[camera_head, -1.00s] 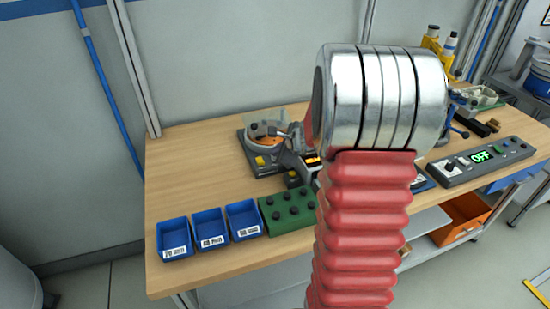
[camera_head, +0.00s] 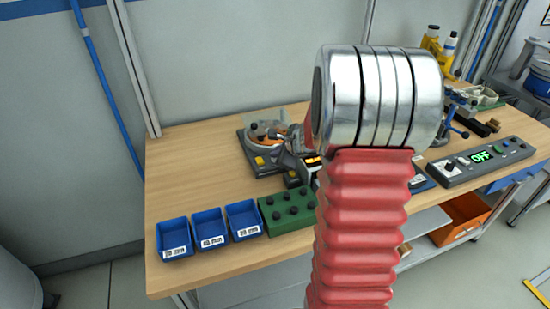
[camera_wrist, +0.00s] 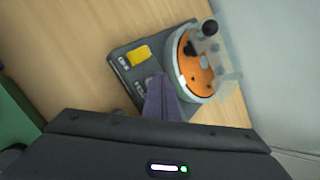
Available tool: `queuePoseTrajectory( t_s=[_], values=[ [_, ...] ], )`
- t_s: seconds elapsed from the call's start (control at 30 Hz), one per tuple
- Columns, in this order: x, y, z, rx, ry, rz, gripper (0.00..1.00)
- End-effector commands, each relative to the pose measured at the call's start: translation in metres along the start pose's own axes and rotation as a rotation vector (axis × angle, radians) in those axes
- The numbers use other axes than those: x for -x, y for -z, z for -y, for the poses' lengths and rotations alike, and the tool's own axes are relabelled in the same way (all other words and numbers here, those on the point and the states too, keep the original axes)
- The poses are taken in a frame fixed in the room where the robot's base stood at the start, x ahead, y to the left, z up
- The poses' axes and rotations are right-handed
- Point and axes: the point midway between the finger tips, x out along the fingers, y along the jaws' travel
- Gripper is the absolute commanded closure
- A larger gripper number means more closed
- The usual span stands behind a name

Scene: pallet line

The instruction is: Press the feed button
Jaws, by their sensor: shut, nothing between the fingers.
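A feeder unit with an orange disc (camera_wrist: 196,66) under a clear guard sits on a dark base (camera_wrist: 124,62). The base carries a yellow button (camera_wrist: 139,55) with a small label. A second label lies nearer my fingers; I cannot read either one. My gripper (camera_wrist: 157,82) is shut and empty, its fingertips over the near part of the base, below the yellow button in the wrist view. They hide what lies under them, and I cannot tell whether they touch. In the head view the feeder's yellow button (camera_head: 260,161) shows, while my arm hides much of my gripper.
Three blue bins (camera_head: 210,244) stand at the bench's front left, beside a green block with black knobs (camera_head: 288,210). The wooden bench (camera_head: 190,185) is clear left of the feeder. A wall stands behind it.

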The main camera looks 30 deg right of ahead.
Motion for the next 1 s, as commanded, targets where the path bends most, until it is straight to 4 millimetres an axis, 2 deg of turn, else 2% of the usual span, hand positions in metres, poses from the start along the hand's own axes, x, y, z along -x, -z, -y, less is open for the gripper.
queuePoseTrajectory(
  t_s=[1.0],
  values=[
    [0.013,-0.010,0.010,0.000,0.000,0.001,1.00]
  ],
)
